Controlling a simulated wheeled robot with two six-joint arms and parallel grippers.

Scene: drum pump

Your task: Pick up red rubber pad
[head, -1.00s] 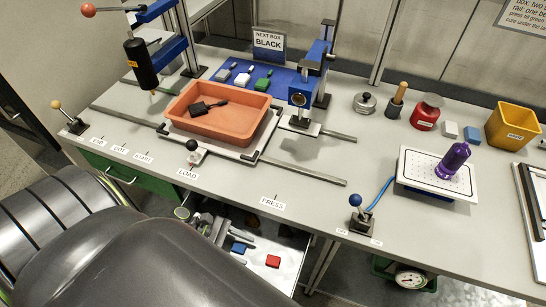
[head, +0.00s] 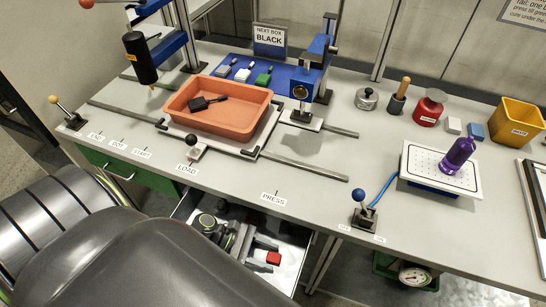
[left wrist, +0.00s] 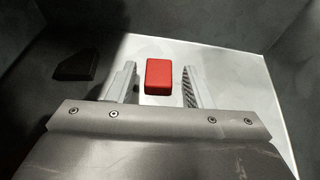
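The red rubber pad (head: 273,258) lies on the light floor of the open drawer below the bench front. In the left wrist view the red pad (left wrist: 159,77) sits between the two finger lines, with a gap to each finger. My left gripper (head: 264,252) is inside the drawer, its fingers spread to either side of the pad. It is open and empty; the left wrist view also shows its fingers (left wrist: 159,88). Whether the pad is fully between the fingertips in depth is hard to tell. My right gripper is not in view.
The drawer walls (left wrist: 225,40) rise close around the gripper. A dark block (left wrist: 77,66) lies in shadow left of the fingers. The bench (head: 230,183) overhangs above, holding an orange tray (head: 222,119).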

